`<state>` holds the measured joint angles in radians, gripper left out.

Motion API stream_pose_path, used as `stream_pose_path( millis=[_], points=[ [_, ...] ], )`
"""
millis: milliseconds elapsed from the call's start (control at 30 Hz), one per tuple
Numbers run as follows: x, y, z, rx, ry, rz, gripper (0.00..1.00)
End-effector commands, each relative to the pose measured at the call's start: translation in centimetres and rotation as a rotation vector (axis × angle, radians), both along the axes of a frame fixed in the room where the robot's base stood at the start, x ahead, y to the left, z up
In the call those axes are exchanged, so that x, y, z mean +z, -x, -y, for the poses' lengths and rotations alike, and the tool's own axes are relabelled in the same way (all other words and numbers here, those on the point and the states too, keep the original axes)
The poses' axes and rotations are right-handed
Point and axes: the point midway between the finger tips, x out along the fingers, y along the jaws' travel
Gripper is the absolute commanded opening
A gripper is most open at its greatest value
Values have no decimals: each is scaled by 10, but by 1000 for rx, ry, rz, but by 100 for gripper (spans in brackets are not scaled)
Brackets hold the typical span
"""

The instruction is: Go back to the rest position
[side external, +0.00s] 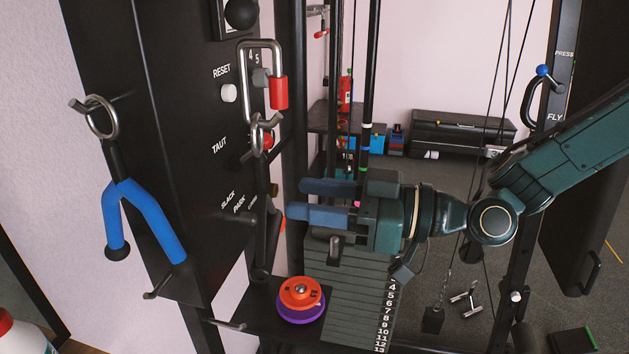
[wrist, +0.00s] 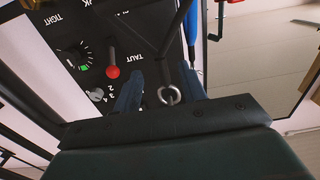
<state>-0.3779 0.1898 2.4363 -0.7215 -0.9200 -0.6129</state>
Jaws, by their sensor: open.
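My gripper (side external: 294,203) is in the middle of the side view, its two blue fingers pointing left toward the black panel. The fingers are parted with nothing held between them. In the wrist view my gripper (wrist: 158,78) also shows its fingers apart, with a metal ring (wrist: 169,96) visible between them; the ring's distance is hard to tell. The weight stack (side external: 345,290), with numbered plates, stands below my gripper. An orange-red disc (side external: 301,291) lies on a purple disc (side external: 300,314) on a black shelf to the left of the stack.
The black panel (side external: 160,100) carries a steel carabiner (side external: 245,75) with a red sleeve and a blue two-strand handle (side external: 145,215) on a hook. The wrist view shows a red-knobbed lever (wrist: 112,72) and a dial (wrist: 75,58). Cables and dark uprights stand behind my gripper.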

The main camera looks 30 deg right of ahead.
Motion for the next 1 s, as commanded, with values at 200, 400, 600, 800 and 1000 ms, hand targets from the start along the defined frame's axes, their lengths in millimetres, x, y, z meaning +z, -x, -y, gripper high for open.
stream_pose_path(
  millis=[200,400,600,800,1000],
  points=[
    [0,4,4,-1,-1,1,41],
    [1,5,5,4,11,-4,41],
    [3,10,14,17,68,-34,41],
    [2,20,37,14,180,-107,41],
    [-3,33,73,-34,297,-219,41]
  ],
)
